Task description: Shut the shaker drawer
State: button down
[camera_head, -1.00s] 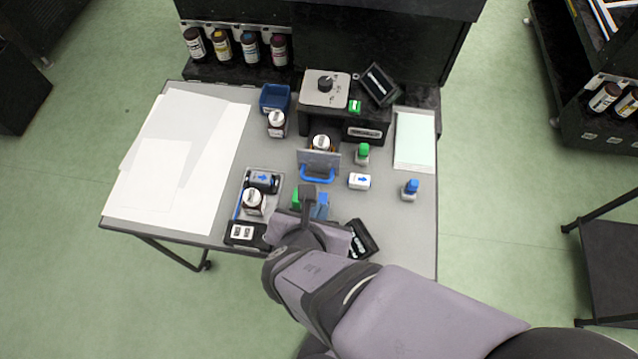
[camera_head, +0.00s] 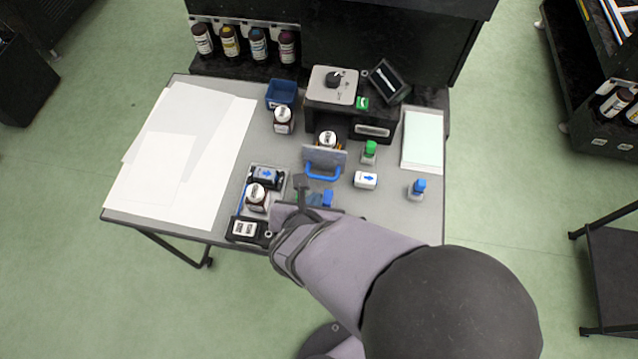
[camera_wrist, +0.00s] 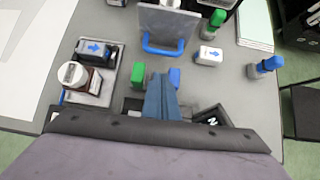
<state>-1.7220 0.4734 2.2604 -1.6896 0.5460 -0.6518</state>
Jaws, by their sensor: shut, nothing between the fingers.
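The shaker (camera_head: 317,96) is a black unit with a grey top and a knob, at the back of the table. Its drawer (camera_head: 325,156) stands pulled out toward me, with a grey front panel and a blue handle (camera_head: 322,175). A white-capped bottle (camera_head: 327,139) sits in the drawer behind the panel. The drawer front and blue handle (camera_wrist: 163,49) show ahead in the wrist view. My gripper (camera_head: 301,181) is shut and empty, just on the near side of the handle and a little left. Its fingers (camera_wrist: 160,80) point toward the handle, with a small gap visible.
Green and blue items (camera_wrist: 138,75) lie close beside my fingers.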

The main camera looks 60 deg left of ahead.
aim_at(325, 157)
jog(key=shift+w+a+f+p, duration=0.3)
jog(key=shift+w+a+f, duration=0.2)
jog(key=shift+w+a, duration=0.4)
jog(key=shift+w+a+f+p, duration=0.3)
jog(key=shift+w+a+f, duration=0.2)
jog(key=shift+w+a, duration=0.35)
jog(key=w+a+p, duration=0.1)
jog(key=w+a, duration=0.6)
jog(key=shift+w+a+p, duration=0.3)
jog(key=shift+a, duration=0.05)
jog(key=shift+s+d, duration=0.1)
jog(key=shift+s+d+b, duration=0.35)
jog(key=shift+b, duration=0.05)
jog(key=shift+s+d+r+b, duration=0.3)
jog(key=shift+s+d+r, duration=0.1)
jog(key=shift+s+d, duration=0.2)
jog(key=shift+s+d+r+b, duration=0.3)
jog(key=shift+s+d+r, duration=0.05)
jog(key=shift+s+d, duration=0.2)
jog(key=v, duration=0.9)
jog(key=shift+p, duration=0.45)
jog(key=shift+d, duration=0.1)
